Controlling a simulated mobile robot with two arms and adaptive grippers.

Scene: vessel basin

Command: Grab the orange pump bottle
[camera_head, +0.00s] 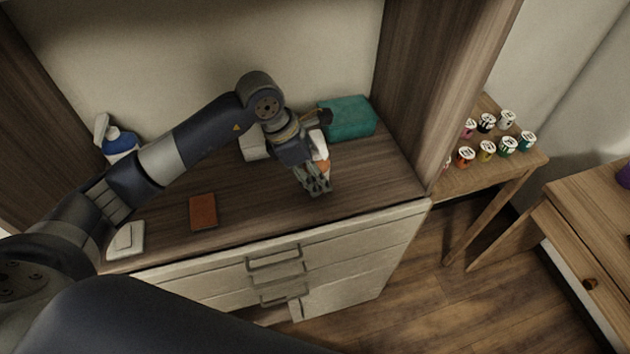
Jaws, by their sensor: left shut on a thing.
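The orange pump bottle (323,165) is on the right part of the wooden counter, partly hidden behind my left gripper (317,187). A white upper part and a bit of orange show beside the fingers. My left gripper comes down over the counter from the left and is shut on the bottle. I cannot tell whether the bottle touches the counter. My right gripper is not in view.
A teal box (347,118) stands behind the gripper. A blue and white bottle (119,141) is at the back left. A brown flat block (203,212) and a white object (126,240) lie in front. Several small jars (487,151) stand on a side table at right.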

